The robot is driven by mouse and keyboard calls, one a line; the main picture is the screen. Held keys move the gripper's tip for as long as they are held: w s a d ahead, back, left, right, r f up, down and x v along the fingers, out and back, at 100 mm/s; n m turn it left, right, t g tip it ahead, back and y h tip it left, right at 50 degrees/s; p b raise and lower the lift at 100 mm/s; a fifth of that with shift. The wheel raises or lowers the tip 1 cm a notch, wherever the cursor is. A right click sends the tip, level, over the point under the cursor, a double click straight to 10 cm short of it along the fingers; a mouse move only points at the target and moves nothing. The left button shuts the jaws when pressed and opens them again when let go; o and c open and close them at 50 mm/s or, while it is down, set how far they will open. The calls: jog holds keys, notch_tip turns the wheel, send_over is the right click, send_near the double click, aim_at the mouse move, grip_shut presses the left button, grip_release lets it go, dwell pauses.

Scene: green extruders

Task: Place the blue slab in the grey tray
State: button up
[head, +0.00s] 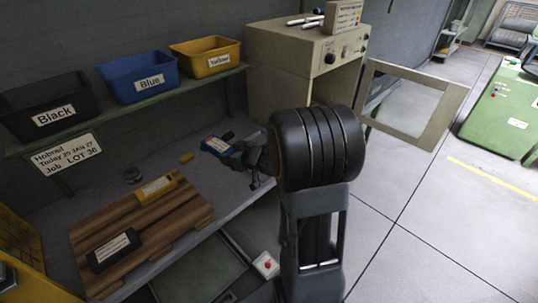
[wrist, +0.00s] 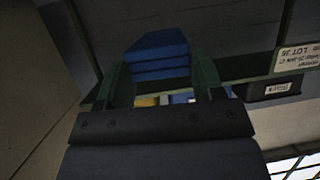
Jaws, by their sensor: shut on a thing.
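The blue slab (head: 217,145) with a white label is held in my gripper (head: 222,149), above the grey worktop and in front of the shelf. In the wrist view the slab (wrist: 158,60) sits between the two fingers of my gripper (wrist: 160,80), which are shut on it. A grey-green, flat tray-like surface (head: 198,270) shows low at the bottom of the head view, below the worktop's front edge.
A wooden board (head: 130,228) on the worktop bears a yellow slab (head: 158,186) and a black slab (head: 114,250). Black (head: 50,106), blue (head: 140,78) and yellow (head: 207,58) bins stand on the shelf. A beige machine with its door (head: 410,105) open is beyond my arm.

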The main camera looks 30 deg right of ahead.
jog(key=s+d+b, duration=0.1)
jog(key=s+d, duration=0.2)
jog(key=d, duration=0.5)
jog(key=s+d+m+h+b, duration=0.1)
jog(key=s+d, duration=0.2)
jog(key=d, duration=0.4)
jog(key=s+d+b, duration=0.1)
jog(key=s+d, duration=0.2)
jog(key=d, duration=0.5)
jog(key=shift+t, duration=0.3)
jog(key=w+a+f, duration=0.1)
jog(key=w+f, duration=0.2)
jog(key=w+a+f+b, duration=0.1)
jog(key=w+a+f, duration=0.1)
jog(key=w+f, duration=0.1)
jog(key=w+a+f+b, duration=0.1)
jog(key=w+f, duration=0.2)
jog(key=w, duration=0.2)
jog(key=shift+a+f, duration=0.2)
jog(key=shift+w+a+f+b, duration=0.1)
jog(key=shift+w+f+b, duration=0.1)
jog(key=shift+b, duration=0.1)
jog(key=shift+w+f+b, duration=0.15)
jog(key=shift+f+b, duration=0.2)
jog(key=shift+f, duration=1.35)
jog(key=shift+f, duration=0.15)
jog(key=o, duration=1.1)
